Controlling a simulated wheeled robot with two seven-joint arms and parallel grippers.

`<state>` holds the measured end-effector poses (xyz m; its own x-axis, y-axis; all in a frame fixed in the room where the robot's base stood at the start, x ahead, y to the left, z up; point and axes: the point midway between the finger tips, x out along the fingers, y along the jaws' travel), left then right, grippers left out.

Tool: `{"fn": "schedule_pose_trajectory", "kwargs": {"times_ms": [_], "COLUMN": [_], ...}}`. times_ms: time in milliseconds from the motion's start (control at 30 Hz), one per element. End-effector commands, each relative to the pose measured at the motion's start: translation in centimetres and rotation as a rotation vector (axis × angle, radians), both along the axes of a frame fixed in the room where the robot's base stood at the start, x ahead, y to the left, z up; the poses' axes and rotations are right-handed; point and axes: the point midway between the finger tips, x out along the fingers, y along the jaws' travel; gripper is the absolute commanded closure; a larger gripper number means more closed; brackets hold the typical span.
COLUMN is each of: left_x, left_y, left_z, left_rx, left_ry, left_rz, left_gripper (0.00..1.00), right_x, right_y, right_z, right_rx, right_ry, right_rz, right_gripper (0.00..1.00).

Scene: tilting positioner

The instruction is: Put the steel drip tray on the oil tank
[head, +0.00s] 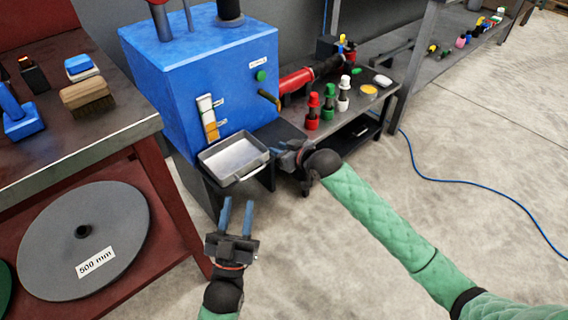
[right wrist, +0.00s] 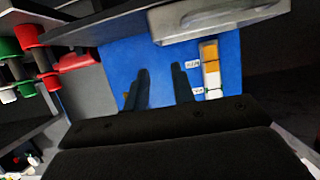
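The steel drip tray (head: 226,170) is a shallow grey pan with a bar handle on its near side. It sits level, low against the front of the blue oil tank (head: 160,80), over a dark base; its exact support is hidden. Its edge also shows at the top of the right wrist view (right wrist: 222,22). My right gripper (head: 284,151) is just right of the tray; the right wrist view shows its two fingers (right wrist: 160,84) apart with nothing between them. My left gripper (head: 235,215) is open and empty below the tray, its fingers pointing towards it.
A level gauge (head: 207,117) and a brown-handled tap (head: 268,97) stick out of the tank's front. Right of it, a dark low table (head: 345,122) holds red, green and white bottles. A red bench (head: 120,125) with a brush stands left. Open floor lies right.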

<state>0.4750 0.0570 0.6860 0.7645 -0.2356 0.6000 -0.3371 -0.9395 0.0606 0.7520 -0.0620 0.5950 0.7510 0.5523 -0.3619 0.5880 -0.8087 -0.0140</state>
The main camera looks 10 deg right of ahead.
Motion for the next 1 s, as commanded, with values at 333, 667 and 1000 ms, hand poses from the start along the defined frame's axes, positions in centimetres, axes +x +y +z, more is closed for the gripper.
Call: {"fn": "schedule_pose_trajectory", "kwargs": {"times_ms": [333,667,1000], "left_x": [0.0,0.0,0.0], "left_y": [0.0,0.0,0.0], "left_z": [0.0,0.0,0.0], "left_rx": [0.001,0.001,0.001], "left_ry": [0.001,0.000,0.000], "left_rz": [-0.001,-0.001,0.000], "left_gripper": [0.64,0.64,0.64], "right_x": [-7.6,-16.8,-25.7], "right_y": [4.3,4.1,1.2], "right_z": [1.2,4.7,8.3], "right_rx": [0.232,0.428,0.510], "right_ry": [-0.241,-0.540,-0.817], "right_rz": [-0.018,-0.129,-0.269], "right_gripper": [0.75,0.75,0.75]}}
